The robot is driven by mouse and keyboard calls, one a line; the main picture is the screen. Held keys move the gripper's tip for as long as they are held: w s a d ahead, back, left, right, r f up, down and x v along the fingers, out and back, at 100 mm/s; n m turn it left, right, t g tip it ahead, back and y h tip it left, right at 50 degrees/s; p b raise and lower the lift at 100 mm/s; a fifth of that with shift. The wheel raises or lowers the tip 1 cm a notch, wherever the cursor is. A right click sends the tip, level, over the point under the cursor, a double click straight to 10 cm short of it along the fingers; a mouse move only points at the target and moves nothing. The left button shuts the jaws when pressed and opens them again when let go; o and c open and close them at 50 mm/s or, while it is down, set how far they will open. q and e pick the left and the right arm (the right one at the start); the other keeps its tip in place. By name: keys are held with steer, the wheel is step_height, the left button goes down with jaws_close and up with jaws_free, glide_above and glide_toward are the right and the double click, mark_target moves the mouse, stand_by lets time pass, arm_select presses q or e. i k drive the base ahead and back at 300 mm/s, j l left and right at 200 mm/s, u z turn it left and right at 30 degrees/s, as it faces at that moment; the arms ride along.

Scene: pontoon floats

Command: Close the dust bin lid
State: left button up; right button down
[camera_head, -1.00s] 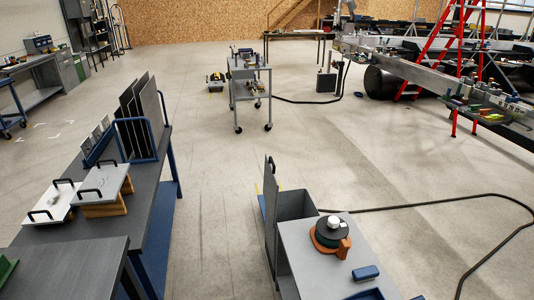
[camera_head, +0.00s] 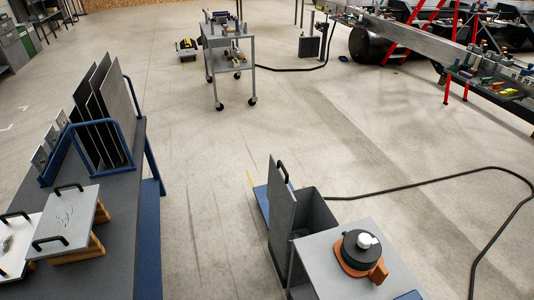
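The dust bin (camera_head: 315,207) is a grey box on the floor, right of the picture's middle, behind a grey-topped bench. Its lid (camera_head: 283,217) is a flat grey panel standing upright along the bin's left side, so the bin is open at the top. A black handle (camera_head: 283,171) sits near the lid's upper edge. The bin's lower part is partly hidden by the lid and the bench. Neither of my grippers shows in this view.
The grey bench (camera_head: 330,272) with a round black-and-orange tool (camera_head: 359,252) stands just right of the bin. A workbench (camera_head: 112,235) with panels in a blue rack runs along the left. A black cable (camera_head: 430,183) lies on the floor at right. The floor between is clear.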

mark_target(281, 199)
steer(key=i+j, duration=0.25)
steer(key=i, duration=0.2)
steer(key=i+j, duration=0.2)
steer(key=i, duration=0.3)
steer(key=i+j+z, duration=0.1)
steer(key=i+j, duration=0.15)
steer(key=i, duration=0.2)
